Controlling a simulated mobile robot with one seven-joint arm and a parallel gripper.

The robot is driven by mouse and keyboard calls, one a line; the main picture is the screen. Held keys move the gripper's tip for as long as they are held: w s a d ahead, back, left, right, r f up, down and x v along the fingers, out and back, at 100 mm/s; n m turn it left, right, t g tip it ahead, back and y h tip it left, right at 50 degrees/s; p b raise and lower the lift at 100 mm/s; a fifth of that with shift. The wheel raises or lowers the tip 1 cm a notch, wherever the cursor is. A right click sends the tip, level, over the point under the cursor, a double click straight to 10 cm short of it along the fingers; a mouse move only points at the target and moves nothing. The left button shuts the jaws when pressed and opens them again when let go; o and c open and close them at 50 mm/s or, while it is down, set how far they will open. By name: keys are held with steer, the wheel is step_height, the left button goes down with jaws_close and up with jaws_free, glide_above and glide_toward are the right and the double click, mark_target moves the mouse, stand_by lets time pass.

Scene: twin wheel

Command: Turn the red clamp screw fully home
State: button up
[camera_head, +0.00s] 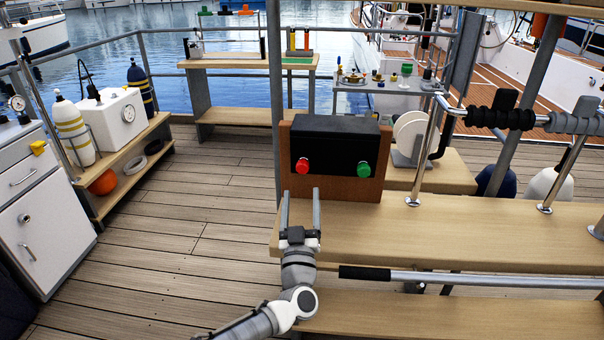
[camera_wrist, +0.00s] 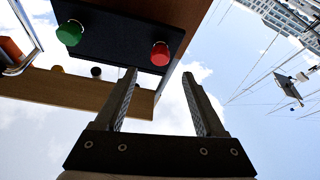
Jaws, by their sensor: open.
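The red clamp screw (camera_head: 302,166) is a round knob on the left of the front of a black box (camera_head: 335,143). A green knob (camera_head: 363,169) is on the right of the same face. My gripper (camera_head: 300,193) is open and empty, its two fingers pointing towards the box just below the red screw. The wrist view is upside down. The fingers appear apart from the screw.
The black box is mounted on a brown wooden block (camera_head: 334,190) on a light wooden bench (camera_head: 450,228). A metal rail (camera_head: 480,280) runs along the bench front. A white reel (camera_head: 408,138) stands behind right. Deck floor (camera_head: 180,240) to the left is clear.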

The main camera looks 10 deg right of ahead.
mark_target(302, 170)
steer(key=x, duration=0.8)
steer(key=shift+b, duration=0.4)
steer(key=shift+c, duration=0.4)
jaws_close()
